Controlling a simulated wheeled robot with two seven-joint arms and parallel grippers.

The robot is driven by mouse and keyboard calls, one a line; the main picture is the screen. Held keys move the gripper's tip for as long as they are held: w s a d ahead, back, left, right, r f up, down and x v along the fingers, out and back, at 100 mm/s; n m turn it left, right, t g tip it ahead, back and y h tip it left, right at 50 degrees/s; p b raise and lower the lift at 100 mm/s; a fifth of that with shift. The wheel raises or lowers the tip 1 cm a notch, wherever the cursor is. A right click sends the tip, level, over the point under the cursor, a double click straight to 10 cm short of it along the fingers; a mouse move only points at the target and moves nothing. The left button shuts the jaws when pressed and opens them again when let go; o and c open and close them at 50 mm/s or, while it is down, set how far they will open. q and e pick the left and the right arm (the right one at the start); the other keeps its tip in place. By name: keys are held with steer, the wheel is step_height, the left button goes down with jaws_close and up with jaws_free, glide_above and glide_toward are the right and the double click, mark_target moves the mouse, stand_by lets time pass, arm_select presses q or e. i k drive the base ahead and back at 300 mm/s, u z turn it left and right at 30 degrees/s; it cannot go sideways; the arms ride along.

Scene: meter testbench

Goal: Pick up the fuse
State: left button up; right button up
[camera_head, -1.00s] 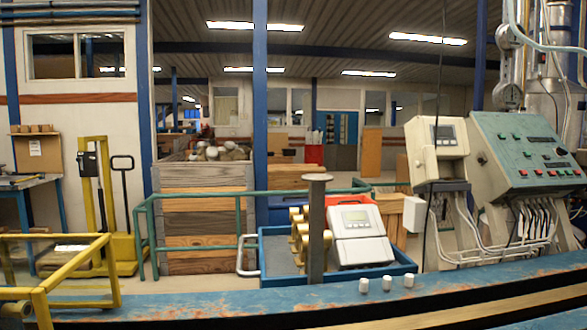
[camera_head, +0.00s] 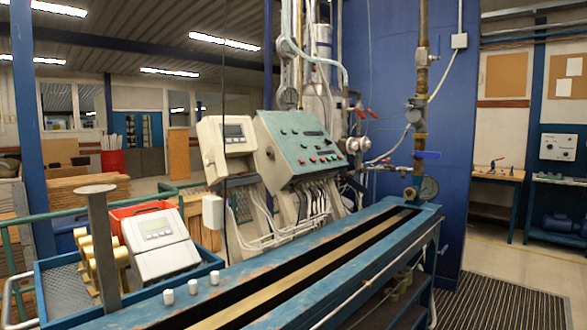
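Several small white cylinders, which may be the fuses, stand in a row on the blue bench edge: a left one (camera_head: 168,297), a middle one (camera_head: 193,287) and a right one (camera_head: 214,277). They stand upright and apart from each other, in front of the blue tray (camera_head: 70,319). Neither of my grippers shows in the head view, so nothing is seen touching the cylinders.
The tray holds a white meter (camera_head: 160,245) and brass fittings (camera_head: 103,262). A metal post (camera_head: 101,250) rises at the bench's left. A green control panel (camera_head: 300,148) and a cream meter box (camera_head: 228,145) stand behind. The long blue bench (camera_head: 395,240) runs right; floor (camera_head: 495,262) is open there.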

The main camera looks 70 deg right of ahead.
mark_target(215, 275)
steer(key=z, duration=1.95)
steer(key=k, duration=0.6)
steer(key=z, duration=0.15)
steer(key=i, duration=1.15)
steer(key=u, duration=0.15)
